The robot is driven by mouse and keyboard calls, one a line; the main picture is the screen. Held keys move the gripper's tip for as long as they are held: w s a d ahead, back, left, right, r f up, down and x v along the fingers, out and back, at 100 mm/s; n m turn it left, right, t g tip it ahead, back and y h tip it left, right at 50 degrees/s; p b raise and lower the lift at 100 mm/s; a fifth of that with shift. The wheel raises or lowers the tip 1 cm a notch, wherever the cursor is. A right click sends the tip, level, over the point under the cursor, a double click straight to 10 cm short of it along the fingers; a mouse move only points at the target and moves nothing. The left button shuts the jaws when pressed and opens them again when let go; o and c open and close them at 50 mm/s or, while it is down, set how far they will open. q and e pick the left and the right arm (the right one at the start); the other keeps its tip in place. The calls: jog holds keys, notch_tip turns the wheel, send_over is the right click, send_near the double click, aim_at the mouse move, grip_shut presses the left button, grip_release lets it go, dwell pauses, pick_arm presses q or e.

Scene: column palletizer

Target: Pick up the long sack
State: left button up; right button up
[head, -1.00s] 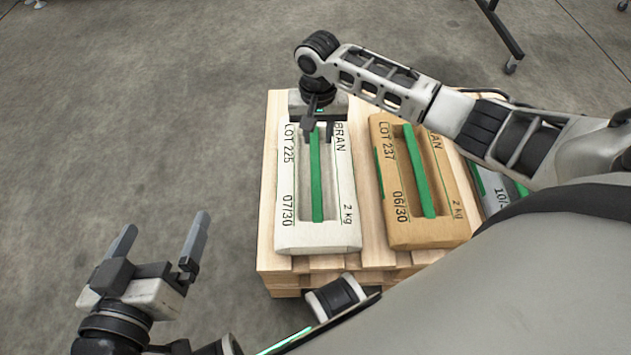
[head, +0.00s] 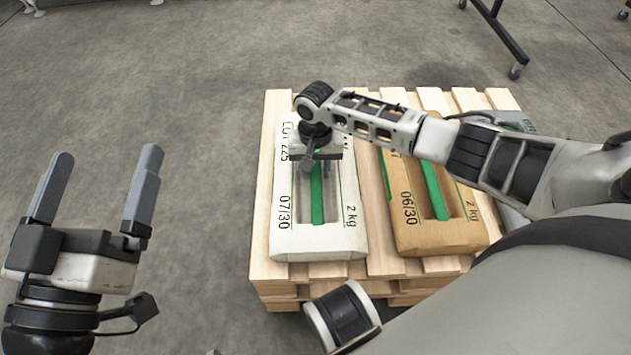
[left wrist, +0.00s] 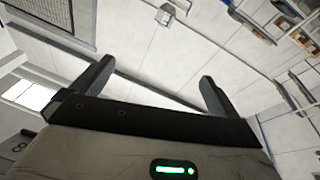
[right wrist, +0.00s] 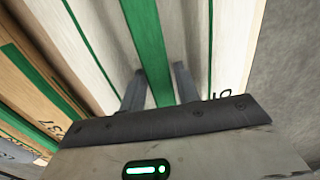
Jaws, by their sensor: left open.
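A long white sack (head: 345,240), printed 07/30 and 2 kg, lies on the pallet with a green strap (head: 317,200) along its recessed middle. A brown sack (head: 408,233), printed 06/30, lies to its right. My right gripper (head: 312,170) is low over the far half of the white sack. In the right wrist view its fingers (right wrist: 158,85) stand close on both sides of the green strap (right wrist: 150,50); whether they press on it is unclear. My left gripper (head: 97,185) is open and empty, left of the pallet, its fingers (left wrist: 155,80) pointing away from the sacks.
The wooden pallet (head: 262,225) carries the sacks. A grey sack (head: 513,218) is at its right, mostly hidden by my right arm. Bare floor (head: 150,90) lies left of and behind the pallet. A dark stand leg (head: 500,35) is at the back right.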

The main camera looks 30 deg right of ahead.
jog(key=shift+f, duration=0.3)
grip_shut()
dwell(1.2)
jog(key=shift+w+r, duration=0.15)
jog(key=shift+r, duration=0.15)
